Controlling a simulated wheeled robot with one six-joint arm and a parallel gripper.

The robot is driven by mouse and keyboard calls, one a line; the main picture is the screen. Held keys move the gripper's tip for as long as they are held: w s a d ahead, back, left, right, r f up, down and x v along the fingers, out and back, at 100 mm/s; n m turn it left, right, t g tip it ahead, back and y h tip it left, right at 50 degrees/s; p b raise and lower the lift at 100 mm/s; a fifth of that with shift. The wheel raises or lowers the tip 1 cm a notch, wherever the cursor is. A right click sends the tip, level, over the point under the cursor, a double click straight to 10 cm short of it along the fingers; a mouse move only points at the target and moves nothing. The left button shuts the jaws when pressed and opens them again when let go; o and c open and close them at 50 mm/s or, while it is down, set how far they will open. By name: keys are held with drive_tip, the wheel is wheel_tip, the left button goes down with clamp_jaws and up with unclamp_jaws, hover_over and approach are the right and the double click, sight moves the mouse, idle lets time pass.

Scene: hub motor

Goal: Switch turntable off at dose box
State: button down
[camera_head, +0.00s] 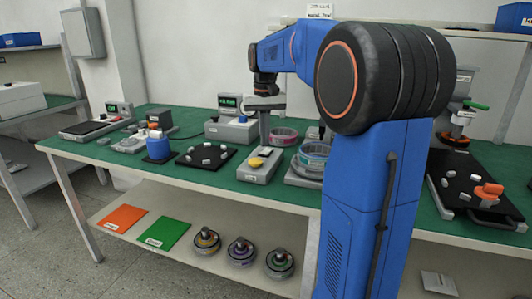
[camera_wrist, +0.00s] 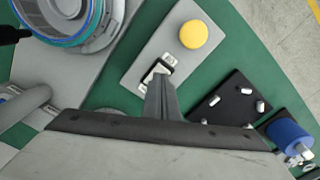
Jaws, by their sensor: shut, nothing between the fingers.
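A grey box (camera_head: 258,165) with a round yellow button (camera_head: 255,162) stands on the green table, left of a round device with a blue-rimmed ring (camera_head: 313,158) that may be the turntable. In the wrist view the same grey box (camera_wrist: 138,68) shows its yellow button (camera_wrist: 194,34) and a small black-and-white switch (camera_wrist: 160,69). My gripper (camera_head: 264,143) points down over this box and is shut and empty. In the wrist view its fingertips (camera_wrist: 160,80) are right at the switch and partly hide it. I cannot tell whether they touch it or how it is set.
A box with a green display (camera_head: 231,128) stands behind. A black plate with white pieces (camera_head: 207,155) and a blue cylinder (camera_head: 158,146) are to the left. A pink-rimmed dish (camera_head: 284,136) stands behind the round device. The shelf below holds several parts.

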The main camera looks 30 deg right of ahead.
sight(264, 152)
drive_tip(key=shift+f, duration=1.1)
idle(1.1)
wheel_tip(264, 152, up, 7)
idle(1.1)
idle(0.4)
drive_tip(key=shift+n+t, duration=0.5)
drive_tip(key=shift+t, duration=0.1)
drive_tip(key=s+a, duration=0.2)
drive_tip(key=s+a+f, duration=0.1)
drive_tip(key=s, duration=0.2)
drive_tip(key=s+a, duration=0.2)
drive_tip(key=shift+s+a+f, duration=0.2)
drive_tip(key=shift+a+f, duration=0.15)
drive_tip(key=s+a+f+n+t, duration=0.1)
drive_tip(key=s+a+f, duration=0.4)
drive_tip(key=s+f, duration=0.3)
drive_tip(key=s+a+f+n+t, duration=0.2)
drive_tip(key=s+a+f, duration=0.3)
drive_tip(key=s+f, duration=0.4)
drive_tip(key=s, duration=0.5)
drive_tip(key=shift+s+f+t, duration=0.3)
drive_tip(key=shift+s, duration=0.1)
